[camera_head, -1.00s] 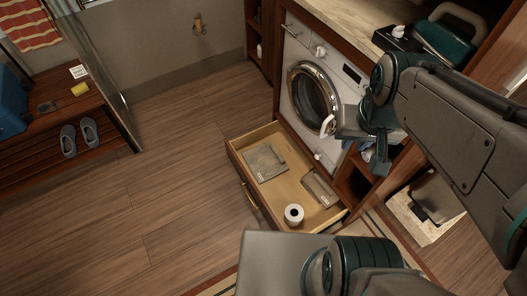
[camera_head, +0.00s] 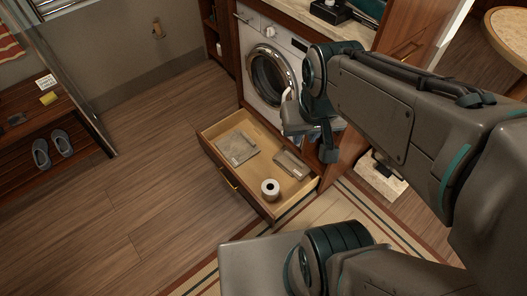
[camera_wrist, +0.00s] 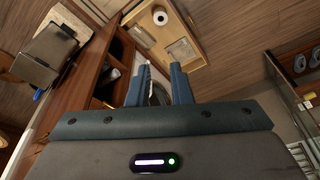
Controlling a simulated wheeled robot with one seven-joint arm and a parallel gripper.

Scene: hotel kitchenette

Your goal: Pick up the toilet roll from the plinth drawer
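The toilet roll (camera_head: 270,189) is white and stands upright in the near right part of the open plinth drawer (camera_head: 231,177), below the washing machine. In the wrist view the roll (camera_wrist: 145,11) is at the top edge, inside the drawer (camera_wrist: 188,18). My gripper (camera_wrist: 157,72) is open, its two blue fingers apart with nothing held between them. In the head view my gripper (camera_head: 308,125) is in front of the washing machine, above the drawer's right side and apart from the roll. Its fingertips are hard to make out there.
A flat grey packet (camera_head: 237,148) and a smaller one (camera_head: 291,165) lie in the drawer. The washing machine (camera_head: 255,45) stands behind it. A bench with slippers (camera_head: 52,151) is at left. The wooden floor (camera_head: 130,190) left of the drawer is clear.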

